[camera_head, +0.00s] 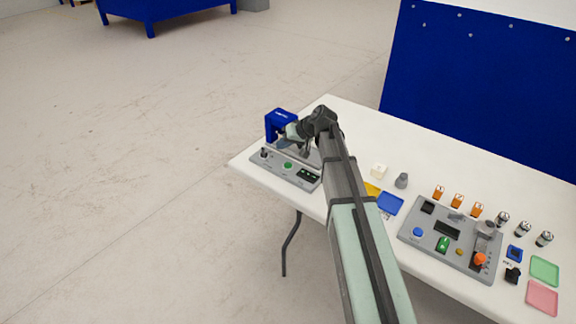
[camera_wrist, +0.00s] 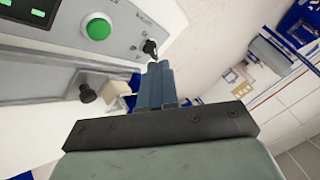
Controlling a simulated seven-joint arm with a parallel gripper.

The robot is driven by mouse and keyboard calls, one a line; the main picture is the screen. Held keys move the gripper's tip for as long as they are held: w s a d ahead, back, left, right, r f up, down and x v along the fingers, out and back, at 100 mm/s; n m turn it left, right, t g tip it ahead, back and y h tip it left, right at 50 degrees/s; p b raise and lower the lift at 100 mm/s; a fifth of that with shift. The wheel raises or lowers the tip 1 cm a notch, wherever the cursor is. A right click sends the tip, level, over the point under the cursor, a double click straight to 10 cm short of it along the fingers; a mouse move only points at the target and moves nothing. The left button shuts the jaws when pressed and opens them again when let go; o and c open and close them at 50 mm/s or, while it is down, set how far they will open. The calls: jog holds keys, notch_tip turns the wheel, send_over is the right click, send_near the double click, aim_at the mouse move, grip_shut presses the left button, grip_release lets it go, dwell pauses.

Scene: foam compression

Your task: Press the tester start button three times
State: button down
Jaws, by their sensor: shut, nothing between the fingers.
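The tester is a grey panel (camera_head: 303,176) with a blue press frame (camera_head: 281,118) at the table's left end. Its round green button (camera_head: 287,166) sits mid-panel and also shows in the wrist view (camera_wrist: 99,29), raised and uncovered. My gripper (camera_wrist: 158,68) is shut and empty. In the wrist view its fingertips appear just below the panel's black knob (camera_wrist: 149,47), to the right of and lower than the green button. Whether they touch anything I cannot tell. In the head view my wrist hangs over the tester and hides part of the press.
A second grey panel (camera_head: 420,262) with buttons stands to the right on the white table (camera_head: 360,135). Blue (camera_head: 390,203), green and pink trays, orange blocks and several small cylinders lie around it. The table's left edge is close to the tester.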

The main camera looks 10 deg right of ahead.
aim_at(291, 165)
jog(key=shift+w+d+r+m+t, duration=0.2)
jog(key=shift+d+r, duration=0.4)
jog(key=shift+d, duration=0.1)
jog(key=shift+w+d+r+m+t, duration=0.15)
jog(key=shift+d+r+m+t, duration=0.05)
jog(key=shift+d+r, duration=0.4)
jog(key=shift+f, duration=0.1)
jog(key=shift+f, duration=4.4)
jog(key=shift+f, duration=0.15)
jog(key=shift+f, duration=0.25)
